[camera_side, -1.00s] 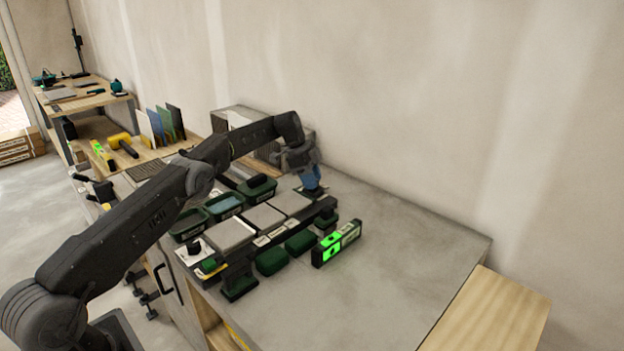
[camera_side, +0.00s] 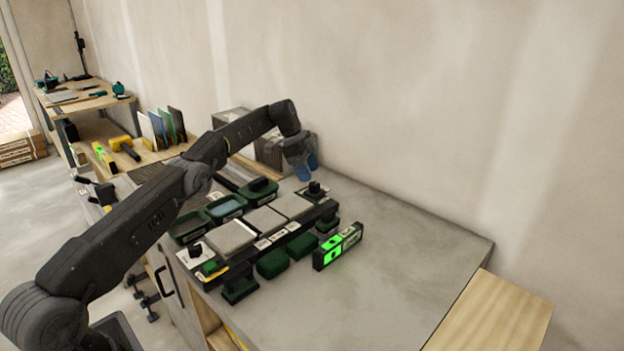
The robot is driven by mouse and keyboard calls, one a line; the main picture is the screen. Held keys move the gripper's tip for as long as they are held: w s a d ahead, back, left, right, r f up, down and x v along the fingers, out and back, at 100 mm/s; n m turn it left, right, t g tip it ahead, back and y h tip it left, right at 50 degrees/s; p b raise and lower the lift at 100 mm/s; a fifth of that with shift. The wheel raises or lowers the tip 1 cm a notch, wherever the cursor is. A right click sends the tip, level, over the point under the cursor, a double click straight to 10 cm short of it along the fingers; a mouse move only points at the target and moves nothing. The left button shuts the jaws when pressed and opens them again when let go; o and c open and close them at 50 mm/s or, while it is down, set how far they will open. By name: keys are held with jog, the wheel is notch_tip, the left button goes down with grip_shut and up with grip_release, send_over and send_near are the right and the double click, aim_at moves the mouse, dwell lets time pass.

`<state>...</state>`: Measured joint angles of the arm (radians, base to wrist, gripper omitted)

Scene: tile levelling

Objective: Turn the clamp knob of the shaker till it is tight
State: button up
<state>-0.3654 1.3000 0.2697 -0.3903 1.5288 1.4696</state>
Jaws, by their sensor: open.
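The shaker (camera_side: 262,243) is a long dark unit on the grey bench, with pale square tiles along its top. A black knob (camera_side: 315,187) stands upright on a light plate at its far right end. A second dark knob (camera_side: 196,250) sits on a white plate at the near left end; I cannot tell from the labels which is the clamp knob. My gripper (camera_side: 307,168) has blue fingertips and is open and empty. It hangs just above and behind the far right knob, apart from it. How tight either knob is cannot be seen.
A level with bright green panels (camera_side: 338,247) stands right of the shaker. Dark green bins (camera_side: 226,207) stand behind it and green blocks (camera_side: 272,263) in front. A grey ribbed box (camera_side: 270,152) is near the wall. The bench's right side (camera_side: 410,260) is clear.

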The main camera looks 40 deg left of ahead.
jog(key=shift+s+a+r, duration=0.15)
jog(key=shift+a+r, duration=0.15)
jog(key=shift+r, duration=0.15)
jog(key=s+a, duration=0.1)
jog(key=a, duration=0.2)
jog(key=s+a, duration=0.2)
jog(key=a, duration=0.2)
jog(key=s+a, duration=0.2)
jog(key=a, duration=0.1)
jog(key=shift+s+a+f, duration=0.1)
jog(key=shift+s+a, duration=0.05)
jog(key=shift+a, duration=0.05)
jog(key=w+d+r+n+y, duration=0.2)
jog(key=d+r+n+y, duration=0.2)
jog(key=d+n, duration=0.5)
jog(key=n+t+y, duration=0.2)
jog(key=n, duration=0.7)
send_near(314, 184)
jog(key=x, duration=0.9)
jog(key=shift+w, duration=0.1)
jog(key=shift+c, duration=0.2)
